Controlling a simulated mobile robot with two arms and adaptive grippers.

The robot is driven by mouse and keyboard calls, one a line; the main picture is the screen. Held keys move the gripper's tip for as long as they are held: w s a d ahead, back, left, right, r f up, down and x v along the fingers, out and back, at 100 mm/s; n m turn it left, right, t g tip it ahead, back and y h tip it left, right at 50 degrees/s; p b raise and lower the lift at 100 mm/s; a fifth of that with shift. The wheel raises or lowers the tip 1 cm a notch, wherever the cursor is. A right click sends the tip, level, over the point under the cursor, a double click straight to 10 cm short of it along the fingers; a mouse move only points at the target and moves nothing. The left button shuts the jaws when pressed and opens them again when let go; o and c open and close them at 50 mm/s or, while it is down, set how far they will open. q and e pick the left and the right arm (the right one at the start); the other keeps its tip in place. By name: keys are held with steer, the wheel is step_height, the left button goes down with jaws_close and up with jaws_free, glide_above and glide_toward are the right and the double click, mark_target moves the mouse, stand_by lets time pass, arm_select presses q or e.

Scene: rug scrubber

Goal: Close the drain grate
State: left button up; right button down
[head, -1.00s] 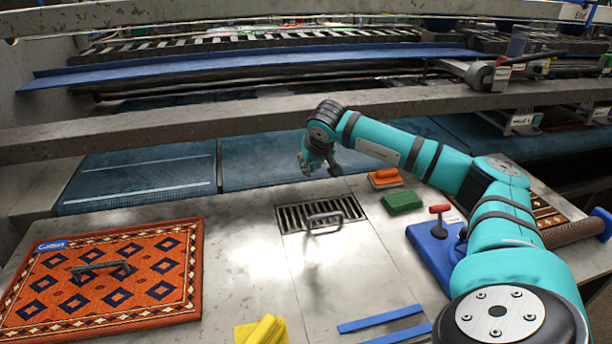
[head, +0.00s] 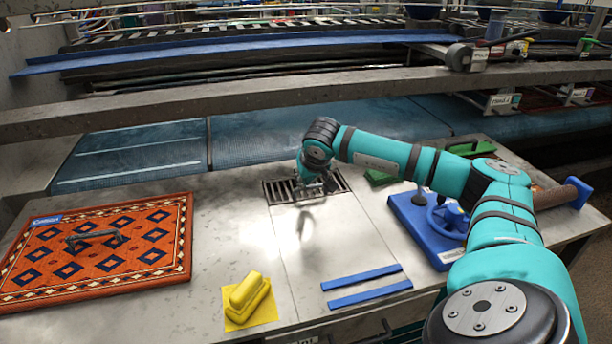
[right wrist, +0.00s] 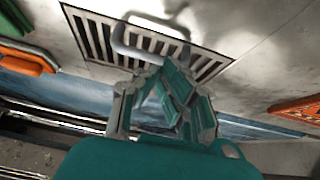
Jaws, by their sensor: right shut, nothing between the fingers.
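The drain grate (head: 278,191) is a dark slotted panel set in the grey metal worktop, near its back edge. It lies level with the top, and dark gaps show between its bars. My right gripper (head: 318,186) is just over the grate and hides part of it in the head view. In the right wrist view, the grate (right wrist: 99,40) has a grey loop handle (right wrist: 121,38). My right gripper also shows there (right wrist: 175,68), shut and empty, close beside the handle. I cannot tell whether it touches the handle. My left gripper is out of view.
An orange patterned rug (head: 150,250) lies left. A yellow sponge (head: 247,290) and blue strips (head: 365,278) lie in front. A blue tool (head: 412,225) and green brush (head: 378,177) are at the right. A grey beam (head: 200,105) crosses behind. The worktop before the grate is clear.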

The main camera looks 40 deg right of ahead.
steer(key=shift+s+a+f, duration=0.15)
steer(key=shift+s+f, duration=0.15)
steer(key=shift+f, duration=0.35)
steer(key=shift+b, duration=0.3)
